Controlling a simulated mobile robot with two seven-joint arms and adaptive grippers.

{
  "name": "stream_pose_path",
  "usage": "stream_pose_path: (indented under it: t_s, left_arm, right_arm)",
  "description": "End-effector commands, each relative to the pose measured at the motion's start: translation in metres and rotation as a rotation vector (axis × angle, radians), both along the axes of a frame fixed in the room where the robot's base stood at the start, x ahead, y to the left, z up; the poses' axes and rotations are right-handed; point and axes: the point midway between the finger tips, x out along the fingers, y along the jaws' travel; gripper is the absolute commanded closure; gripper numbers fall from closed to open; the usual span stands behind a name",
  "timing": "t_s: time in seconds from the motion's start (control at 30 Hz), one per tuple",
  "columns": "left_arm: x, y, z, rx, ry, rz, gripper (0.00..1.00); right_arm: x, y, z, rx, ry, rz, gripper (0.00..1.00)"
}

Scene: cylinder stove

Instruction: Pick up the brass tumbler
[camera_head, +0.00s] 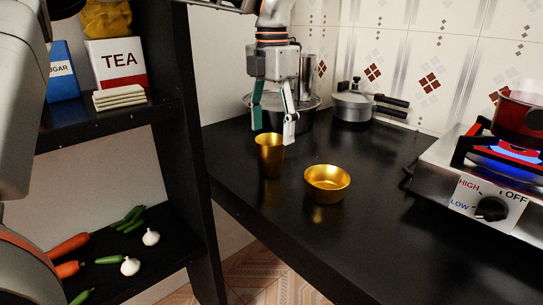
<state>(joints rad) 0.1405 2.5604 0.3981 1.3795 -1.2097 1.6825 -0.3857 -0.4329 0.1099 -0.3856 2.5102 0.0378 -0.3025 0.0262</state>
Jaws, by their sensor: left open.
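The brass tumbler (270,157) stands upright on the black counter (390,225), near the counter's left edge. My left gripper (274,130) hangs pointing down, just above and behind the tumbler's rim in the picture. Its two fingers are apart, with a green pad on the left finger, and nothing is between them. The exact depth between the fingertips and the rim is hard to tell; the tumbler looks free of them. My right gripper is not in view.
A brass bowl (327,184) sits just right of the tumbler. A pressure cooker (353,106) and a dark pot (314,105) stand behind. A lit stove (468,208) holding a red pot (519,112) is at right. A black shelf (175,115) rises at left. The front counter is clear.

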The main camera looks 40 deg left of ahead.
Motion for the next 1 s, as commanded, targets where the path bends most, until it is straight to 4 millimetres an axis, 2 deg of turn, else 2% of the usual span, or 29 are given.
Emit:
stream_pose_path:
  t_s: [0.1, 0.27, 0.53, 0.63, 0.83, 1.0]
  left_arm:
    - [0.000, 0.000, -0.017, 0.001, 0.007, 0.001, 0.35]
    - [0.000, 0.001, -0.028, -0.001, 0.005, 0.001, 0.35]
    - [0.000, 0.005, -0.068, -0.001, 0.009, 0.001, 0.35]
    - [0.000, 0.005, -0.072, -0.002, 0.005, 0.002, 0.35]
    - [0.000, 0.005, -0.069, 0.000, 0.000, 0.003, 0.35]
    - [0.000, 0.005, -0.070, 0.000, 0.001, 0.002, 0.79]
  right_arm:
    - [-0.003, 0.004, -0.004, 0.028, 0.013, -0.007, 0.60]
    - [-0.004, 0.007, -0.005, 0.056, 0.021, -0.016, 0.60]
    - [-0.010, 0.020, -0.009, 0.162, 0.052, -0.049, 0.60]
    - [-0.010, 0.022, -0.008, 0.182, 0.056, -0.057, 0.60]
    - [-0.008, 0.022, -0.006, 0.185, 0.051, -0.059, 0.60]
    - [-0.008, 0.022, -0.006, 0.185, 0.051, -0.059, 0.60]
